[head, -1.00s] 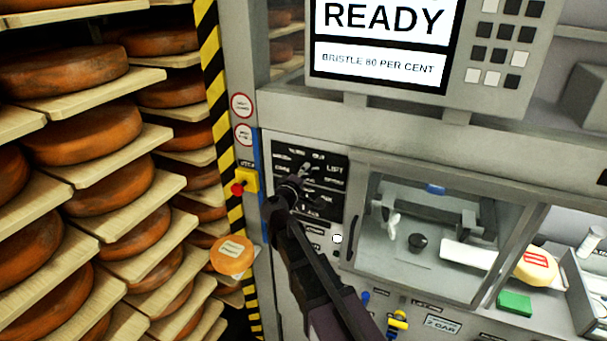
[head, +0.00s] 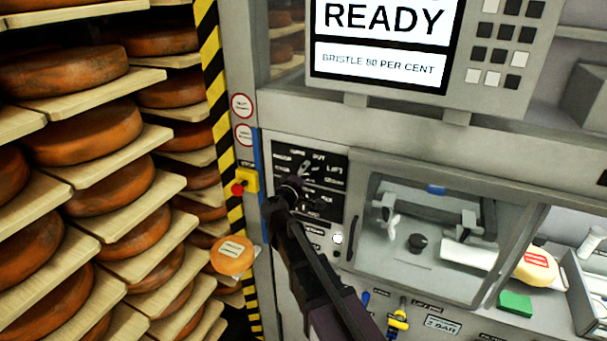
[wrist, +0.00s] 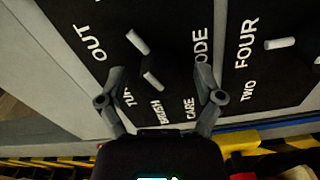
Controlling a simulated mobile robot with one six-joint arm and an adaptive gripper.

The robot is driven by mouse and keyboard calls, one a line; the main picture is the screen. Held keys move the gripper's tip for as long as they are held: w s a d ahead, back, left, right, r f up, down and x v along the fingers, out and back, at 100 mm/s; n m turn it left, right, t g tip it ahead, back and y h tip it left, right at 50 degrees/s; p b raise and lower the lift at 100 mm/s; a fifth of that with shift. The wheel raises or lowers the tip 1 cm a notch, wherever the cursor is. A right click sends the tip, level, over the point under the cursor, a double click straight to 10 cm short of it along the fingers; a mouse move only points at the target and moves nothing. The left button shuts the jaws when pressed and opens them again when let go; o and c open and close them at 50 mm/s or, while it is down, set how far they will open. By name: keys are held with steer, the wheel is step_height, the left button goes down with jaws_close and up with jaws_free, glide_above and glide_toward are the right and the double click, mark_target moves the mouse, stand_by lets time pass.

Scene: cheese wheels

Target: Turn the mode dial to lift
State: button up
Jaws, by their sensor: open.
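The mode dial (wrist: 146,62) is a dark knob with white bars on the black panel (wrist: 75,15). In the wrist view it lies between and just beyond my gripper's fingers (wrist: 162,82), which are open on either side of it. I cannot tell whether they touch it. OUT, TURN, BRUSH and CARE labels surround it; LIFT is outside the wrist view. In the head view the LIFT label (head: 335,169) is at the panel's upper right, and the dial (head: 305,167) shows just above my gripper (head: 292,184). Its exact setting is unclear.
A second dial with a white bar (wrist: 280,44) sits beside FOUR and TWO. A red stop button (head: 238,188) on a yellow box is left of the panel. Shelves of cheese wheels (head: 95,130) fill the left. A glazed chamber (head: 430,220) is to the right.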

steer(key=shift+s, duration=0.1)
steer(key=v, duration=1.2)
steer(key=s+d+f+m+g+h+b, duration=0.2)
steer(key=d+f+m+g+b, duration=0.45)
steer(key=d+f, duration=1)
steer(key=s+d+f+m+g+y+b, duration=0.5)
steer(key=s+d+f+g+y, duration=0.3)
steer(key=s+d+f+g, duration=0.2)
step_height(320, 180, down, 4)
steer(key=shift+s+d+r, duration=0.25)
steer(key=shift+s+d, duration=0.05)
steer(key=shift+s, duration=0.65)
